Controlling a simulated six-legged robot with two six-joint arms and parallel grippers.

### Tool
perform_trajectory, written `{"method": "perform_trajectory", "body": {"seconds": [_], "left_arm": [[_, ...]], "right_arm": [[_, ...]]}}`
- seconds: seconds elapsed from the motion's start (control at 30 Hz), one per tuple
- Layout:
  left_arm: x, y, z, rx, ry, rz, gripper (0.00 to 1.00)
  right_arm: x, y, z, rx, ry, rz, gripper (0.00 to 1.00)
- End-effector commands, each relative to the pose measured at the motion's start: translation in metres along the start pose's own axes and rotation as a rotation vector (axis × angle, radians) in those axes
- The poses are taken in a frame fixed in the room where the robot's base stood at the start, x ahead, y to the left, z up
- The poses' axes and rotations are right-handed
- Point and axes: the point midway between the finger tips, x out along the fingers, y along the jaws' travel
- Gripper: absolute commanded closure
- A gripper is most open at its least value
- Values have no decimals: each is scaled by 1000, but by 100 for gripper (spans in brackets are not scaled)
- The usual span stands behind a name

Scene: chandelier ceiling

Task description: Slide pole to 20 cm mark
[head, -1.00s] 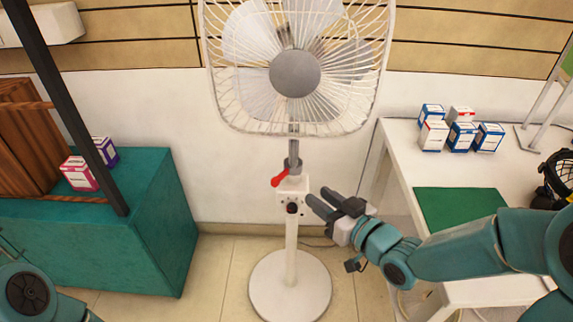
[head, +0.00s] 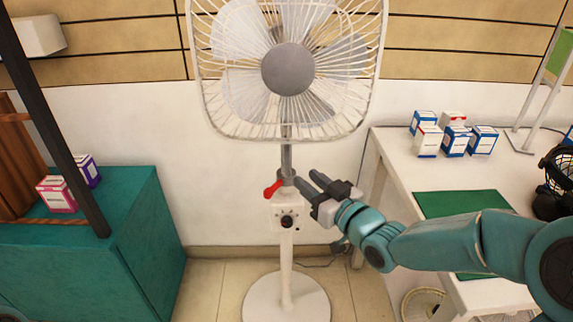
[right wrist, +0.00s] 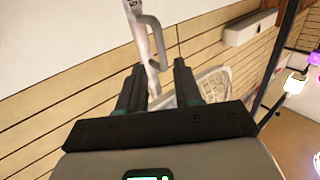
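A white standing fan (head: 287,69) has a grey pole (head: 287,157) rising from a white control box (head: 286,214) on a round base. A red lever (head: 272,188) sticks out left at the collar where the pole enters the lower stand. No scale marks are readable on the pole. My right gripper (head: 309,180) is open just right of the collar, its fingers pointing at the pole. In the right wrist view, the two fingers (right wrist: 159,68) stand apart, with a grey pole-like part (right wrist: 137,35) seen beyond and between them; contact cannot be told. My left gripper is out of view.
A white table (head: 388,150) at right holds several small boxes (head: 455,140), a green mat (head: 460,204) and a black object. A teal cabinet (head: 150,240) and a dark upright post (head: 62,130) stand at left. Wall is close behind the fan.

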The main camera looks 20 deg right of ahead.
Motion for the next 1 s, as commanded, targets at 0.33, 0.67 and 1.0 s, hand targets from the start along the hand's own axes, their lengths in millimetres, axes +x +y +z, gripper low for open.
{"method": "perform_trajectory", "body": {"seconds": [0.33, 0.67, 1.0], "left_arm": [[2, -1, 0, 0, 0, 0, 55], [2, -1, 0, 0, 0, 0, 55], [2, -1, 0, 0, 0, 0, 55]], "right_arm": [[73, -2, 1, 0, 0, -2, 66], [89, -2, 0, 1, -1, 0, 66], [88, -2, 0, 1, -1, 0, 100]]}}
